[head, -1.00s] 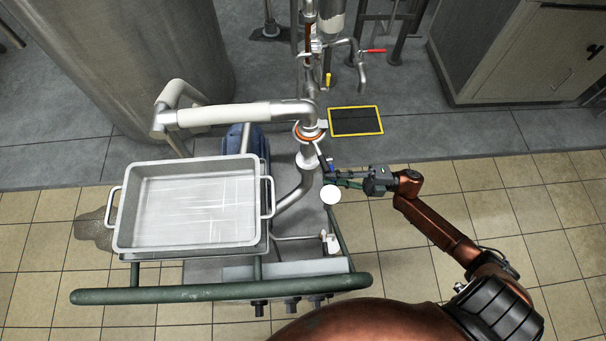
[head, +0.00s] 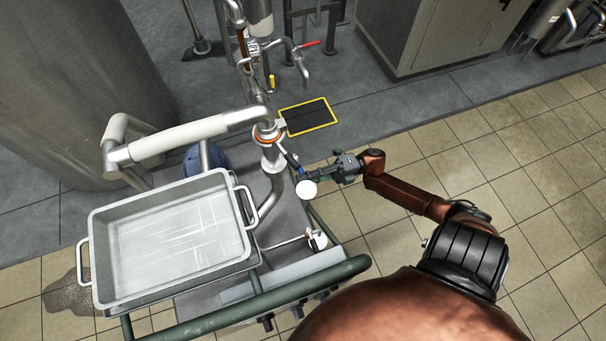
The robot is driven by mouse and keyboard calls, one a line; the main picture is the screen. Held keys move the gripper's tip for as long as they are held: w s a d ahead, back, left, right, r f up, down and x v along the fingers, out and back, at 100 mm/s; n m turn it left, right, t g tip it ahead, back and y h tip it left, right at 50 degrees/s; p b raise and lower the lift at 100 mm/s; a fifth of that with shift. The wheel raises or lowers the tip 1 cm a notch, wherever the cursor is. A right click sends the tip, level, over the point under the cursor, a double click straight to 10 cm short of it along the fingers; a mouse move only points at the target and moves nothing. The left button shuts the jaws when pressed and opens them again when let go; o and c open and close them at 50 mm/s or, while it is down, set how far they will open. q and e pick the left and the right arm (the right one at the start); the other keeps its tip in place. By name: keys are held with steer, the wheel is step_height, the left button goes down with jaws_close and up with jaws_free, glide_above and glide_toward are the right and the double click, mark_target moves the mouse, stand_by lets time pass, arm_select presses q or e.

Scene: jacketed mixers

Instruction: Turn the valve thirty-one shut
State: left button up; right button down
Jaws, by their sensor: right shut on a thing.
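A valve with an orange-brown ring (head: 267,133) sits on the vertical steel pipe of the cart. Its dark lever handle (head: 290,160) with a blue part slopes down to the right from the pipe. My right gripper (head: 306,175) reaches in from the right and is shut on the end of this handle. A white round disc (head: 307,189) hangs just below the fingertips; no number on it is readable, and it partly hides what lies behind it. My left gripper is out of view.
A steel tub (head: 170,240) stands on the cart at the left, with a green rail (head: 330,275) in front. A red-handled tap (head: 309,44) and a yellow handle (head: 271,82) are behind.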

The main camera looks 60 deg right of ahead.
steer(key=shift+s+f, duration=0.1)
steer(key=shift+f, duration=0.05)
steer(key=c, duration=1.9)
jaws_free()
steer(key=shift+c, duration=0.2)
steer(key=v, duration=1.2)
